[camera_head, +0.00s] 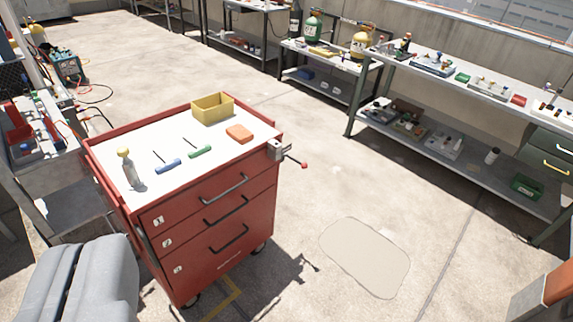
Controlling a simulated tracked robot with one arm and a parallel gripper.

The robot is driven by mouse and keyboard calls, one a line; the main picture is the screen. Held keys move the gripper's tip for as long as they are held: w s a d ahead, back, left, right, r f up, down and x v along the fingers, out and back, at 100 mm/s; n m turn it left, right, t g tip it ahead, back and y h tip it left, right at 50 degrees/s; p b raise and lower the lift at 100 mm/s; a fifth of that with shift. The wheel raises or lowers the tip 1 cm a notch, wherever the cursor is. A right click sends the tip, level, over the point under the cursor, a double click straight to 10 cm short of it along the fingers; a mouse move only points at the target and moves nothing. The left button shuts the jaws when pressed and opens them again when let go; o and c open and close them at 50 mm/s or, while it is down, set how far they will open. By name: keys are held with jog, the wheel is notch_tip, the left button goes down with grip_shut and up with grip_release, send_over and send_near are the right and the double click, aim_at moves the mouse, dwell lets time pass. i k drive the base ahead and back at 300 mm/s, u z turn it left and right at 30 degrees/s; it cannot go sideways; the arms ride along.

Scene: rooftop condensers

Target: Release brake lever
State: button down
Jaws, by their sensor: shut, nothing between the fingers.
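The brake lever (294,160) is a thin dark rod with a red knob at its end. It sticks out to the right from a grey bracket (277,149) at the upper right corner of a red tool cart (225,228). My gripper (88,245) is a grey shape at the bottom left, its two halves together with a dark seam between them. It is shut and empty. It is left of the cart's front and well apart from the lever.
A loaded workbench (470,77) lines the right. Floor right of the cart is clear, with a pale patch (365,257).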

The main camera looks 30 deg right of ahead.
aim_at(303, 166)
jog(key=z, duration=0.1)
jog(key=i, duration=1.35)
jog(key=z, duration=0.95)
jog(key=i, duration=0.7)
jog(key=z, duration=0.4)
jog(key=k, duration=0.9)
jog(key=z, duration=0.15)
jog(key=i, duration=0.9)
jog(key=u, duration=0.1)
